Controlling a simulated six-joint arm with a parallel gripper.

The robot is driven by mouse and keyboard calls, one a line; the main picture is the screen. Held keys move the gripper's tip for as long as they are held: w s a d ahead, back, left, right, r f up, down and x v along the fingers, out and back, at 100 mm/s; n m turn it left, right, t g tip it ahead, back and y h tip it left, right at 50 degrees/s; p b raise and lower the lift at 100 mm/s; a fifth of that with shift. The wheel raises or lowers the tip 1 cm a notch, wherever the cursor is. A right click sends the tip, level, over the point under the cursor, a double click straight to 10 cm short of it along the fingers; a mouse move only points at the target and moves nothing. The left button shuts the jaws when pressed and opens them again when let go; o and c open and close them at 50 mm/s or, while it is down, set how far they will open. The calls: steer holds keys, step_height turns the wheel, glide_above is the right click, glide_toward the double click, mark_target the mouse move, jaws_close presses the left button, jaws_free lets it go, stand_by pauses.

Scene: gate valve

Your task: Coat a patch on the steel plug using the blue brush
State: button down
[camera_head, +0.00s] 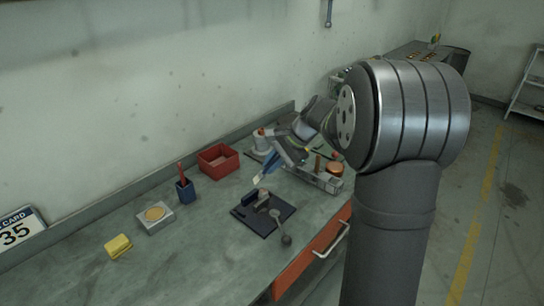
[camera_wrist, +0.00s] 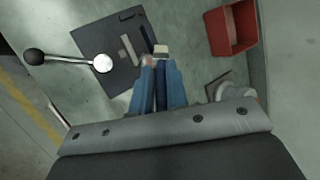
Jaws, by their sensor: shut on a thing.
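My gripper (camera_wrist: 155,80) is shut on the blue brush (camera_head: 271,166), and its blue fingers point down toward the dark mat (camera_head: 282,217). The brush's pale bristles (camera_head: 257,180) show beyond the fingertips, and also in the wrist view (camera_wrist: 161,50). A small grey piece, seemingly the steel plug (camera_head: 263,195), is on the mat beside a dark block. In the wrist view a small rounded end (camera_wrist: 147,60) shows close beside the bristles, partly hidden by the fingers. In the head view the bristles appear above and apart from the plug; any coating is too small to tell.
A lever with a dark ball knob (camera_head: 286,240) lies at the mat's front edge. A red bin (camera_head: 218,160), a blue cup (camera_head: 186,191) with a red-handled tool, a pale box with an orange-yellow disc (camera_head: 155,215) and a yellow sponge (camera_head: 118,246) stand to the left.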

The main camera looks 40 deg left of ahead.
mark_target(272, 162)
steer(key=shift+f, duration=0.85)
steer(key=shift+r, duration=3.1)
